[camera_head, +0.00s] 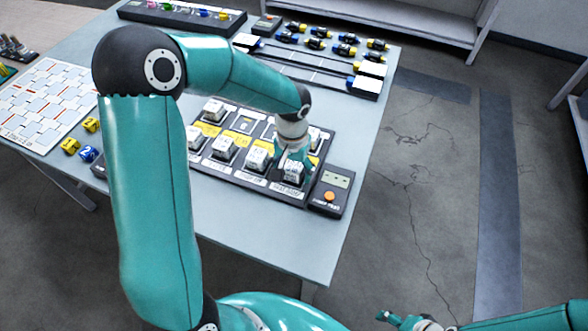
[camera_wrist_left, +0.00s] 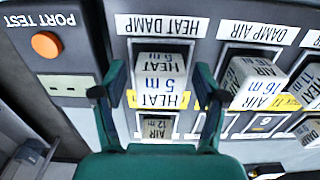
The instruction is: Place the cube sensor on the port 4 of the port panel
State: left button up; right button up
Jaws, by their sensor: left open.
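The port panel (camera_head: 234,178) is a dark board on the table with white cube sensors in rows of ports. My left gripper (camera_head: 293,158) is over its near right corner, at a white cube (camera_head: 291,175). In the left wrist view my left gripper (camera_wrist_left: 158,95) is open, with one finger on each side of a cube marked HEAT 5 m (camera_wrist_left: 160,78). That cube sits at the port labelled HEAT DAMP; I cannot tell whether the fingers touch it. Port 4 cannot be picked out. My right gripper (camera_head: 412,322) is at the bottom edge, partly cut off.
A port test box (camera_head: 331,191) with an orange button adjoins the panel's right end. A neighbouring cube marked AIR 16 m (camera_wrist_left: 258,82) is close by. Several small connectors (camera_head: 315,43) are at the back.

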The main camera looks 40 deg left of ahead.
aim_at(293, 168)
pick_arm(q)
notch_tip(293, 168, up, 12)
jog(key=shift+f, duration=0.15)
dwell(0.7)
